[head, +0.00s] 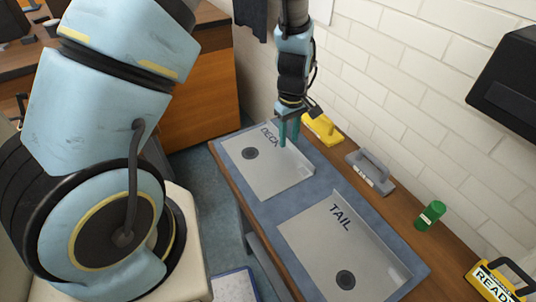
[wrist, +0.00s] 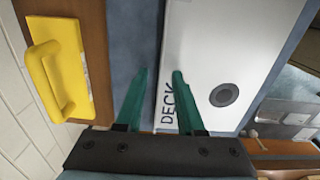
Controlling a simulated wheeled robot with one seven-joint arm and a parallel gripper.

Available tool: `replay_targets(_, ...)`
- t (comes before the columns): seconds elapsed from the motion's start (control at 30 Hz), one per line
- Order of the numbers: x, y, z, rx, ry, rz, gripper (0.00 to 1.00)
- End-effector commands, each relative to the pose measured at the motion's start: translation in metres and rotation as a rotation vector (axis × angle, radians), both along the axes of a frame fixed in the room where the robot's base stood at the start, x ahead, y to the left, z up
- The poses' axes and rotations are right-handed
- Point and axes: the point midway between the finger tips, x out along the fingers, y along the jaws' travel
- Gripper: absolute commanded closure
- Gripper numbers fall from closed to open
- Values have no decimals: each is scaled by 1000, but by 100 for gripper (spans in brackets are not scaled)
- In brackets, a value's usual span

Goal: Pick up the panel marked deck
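The light grey panel marked DECK (head: 272,178) lies on the blue mat at the far end of the bench, with a round dark disc on it. It also shows in the wrist view (wrist: 232,50). My gripper (head: 289,132) points down at the panel's wall-side edge. In the wrist view its teal fingers (wrist: 159,76) are apart, one over the blue mat and one over the panel, with the panel's edge between them. Nothing is visibly clamped, and I cannot tell whether the fingers touch the panel.
A second panel marked TAIL (head: 318,238) lies nearer on the blue mat (head: 296,208). Along the wall stand a yellow handled block (head: 322,128), a grey handled block (head: 368,172), a green can (head: 430,214) and a yellow READY sign (head: 490,284). A black box (head: 508,82) hangs on the right.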

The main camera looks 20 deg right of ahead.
Motion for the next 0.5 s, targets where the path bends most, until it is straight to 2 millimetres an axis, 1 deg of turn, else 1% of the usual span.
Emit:
replay_targets(0.03,0,0,0,0,0,0,69)
replay_targets(0.3,0,0,0,1,0,0,100)
replay_targets(0.5,0,0,0,1,0,0,100)
